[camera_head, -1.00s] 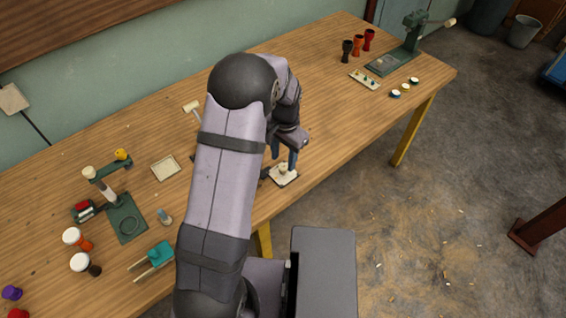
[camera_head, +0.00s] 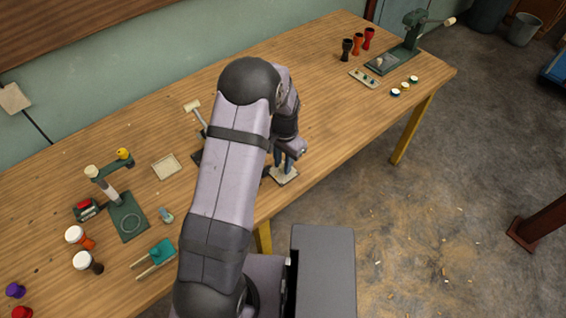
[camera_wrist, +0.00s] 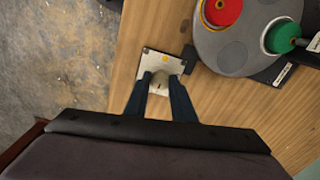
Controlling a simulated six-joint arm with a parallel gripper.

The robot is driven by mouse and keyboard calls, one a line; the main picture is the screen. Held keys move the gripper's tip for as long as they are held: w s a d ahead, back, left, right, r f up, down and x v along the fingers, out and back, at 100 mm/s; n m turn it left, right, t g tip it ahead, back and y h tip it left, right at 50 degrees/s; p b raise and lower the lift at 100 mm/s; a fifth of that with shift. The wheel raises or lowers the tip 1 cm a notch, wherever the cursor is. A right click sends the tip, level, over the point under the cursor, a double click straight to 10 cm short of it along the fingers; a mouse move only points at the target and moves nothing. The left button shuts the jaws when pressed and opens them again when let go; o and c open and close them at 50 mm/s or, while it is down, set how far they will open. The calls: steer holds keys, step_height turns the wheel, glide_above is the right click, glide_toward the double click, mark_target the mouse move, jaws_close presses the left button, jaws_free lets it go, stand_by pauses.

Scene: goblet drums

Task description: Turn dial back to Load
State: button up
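The dial is a small pale knob (camera_wrist: 161,80) on a square cream plate (camera_wrist: 148,66) with a yellow dot near its far edge, in the wrist view. In the head view the plate (camera_head: 289,180) lies near the table's front edge, partly hidden by my gripper. My gripper (camera_wrist: 161,75) has its two blue fingers down on either side of the knob. Whether they press on it I cannot tell. In the head view the fingers (camera_head: 284,162) point down at the plate. The dial's lettering is too small to read.
A grey round turntable (camera_wrist: 228,52) with red and green cups stands close right of the plate in the wrist view. A green press (camera_head: 127,218) and drums are at left. Another green press (camera_head: 400,58) stands far right. Table between is mostly clear.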

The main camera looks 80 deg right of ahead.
steer(key=shift+n, duration=0.4)
steer(key=n+b, duration=0.1)
steer(key=n, duration=0.2)
steer(key=shift+n, duration=0.3)
steer(key=n, duration=0.4)
steer(key=shift+d+n+b, duration=0.1)
steer(key=shift+n+b, duration=0.2)
steer(key=shift+b, duration=0.05)
steer(key=n, duration=0.4)
steer(key=shift+s+n, duration=0.1)
steer(key=shift+n, duration=0.2)
steer(key=n, duration=0.4)
steer(key=shift+d+r+b, duration=0.1)
steer(key=shift+b, duration=0.3)
steer(key=shift+y, duration=0.3)
steer(key=o, duration=1.1)
steer(key=shift+c, duration=0.2)
